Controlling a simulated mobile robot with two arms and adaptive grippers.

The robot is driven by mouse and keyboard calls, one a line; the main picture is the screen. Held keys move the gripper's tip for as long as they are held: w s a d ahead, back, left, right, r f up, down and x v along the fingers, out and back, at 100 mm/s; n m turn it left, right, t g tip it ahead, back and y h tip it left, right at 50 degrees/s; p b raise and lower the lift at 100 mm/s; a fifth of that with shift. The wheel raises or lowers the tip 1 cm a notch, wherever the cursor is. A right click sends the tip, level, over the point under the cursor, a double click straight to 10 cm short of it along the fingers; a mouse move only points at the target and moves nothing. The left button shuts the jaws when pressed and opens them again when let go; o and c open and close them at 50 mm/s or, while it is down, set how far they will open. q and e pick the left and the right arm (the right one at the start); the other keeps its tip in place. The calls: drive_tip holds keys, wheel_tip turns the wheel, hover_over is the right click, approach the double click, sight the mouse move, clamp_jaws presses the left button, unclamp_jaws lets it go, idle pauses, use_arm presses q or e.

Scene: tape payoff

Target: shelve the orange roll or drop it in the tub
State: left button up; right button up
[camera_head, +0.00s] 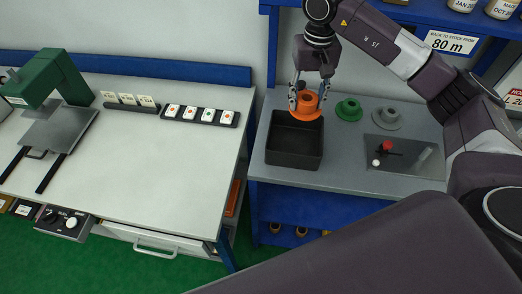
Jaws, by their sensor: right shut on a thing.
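The orange roll (306,108) is a spool with a flange at its lower end. My right gripper (306,92) is shut on its upper part, fingers pointing down. The roll shows over the back right corner of the black tub (293,159); I cannot tell how high above the rim it is. The tub is open and looks empty. The blue shelf (418,14) stands behind at the top right, with jars on it and a label reading "BACK TO STOCK FROM 80 m". My left gripper is outside the picture.
At left, a white table (130,150) bears a green machine (52,88), a row of tiles and small cards.

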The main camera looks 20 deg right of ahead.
wheel_tip(320, 180, down, 6)
drive_tip(key=b, duration=0.2)
drive_tip(key=shift+w+d+f+b, duration=0.2)
drive_tip(key=shift+w+d+b, duration=0.05)
drive_tip(key=shift+d+b, duration=0.15)
drive_tip(key=o, duration=1.4)
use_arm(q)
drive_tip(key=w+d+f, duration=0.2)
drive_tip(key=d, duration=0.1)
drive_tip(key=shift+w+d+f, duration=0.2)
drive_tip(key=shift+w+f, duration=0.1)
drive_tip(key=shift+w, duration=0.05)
use_arm(e)
drive_tip(key=shift+o, duration=0.2)
wheel_tip(320, 180, up, 12)
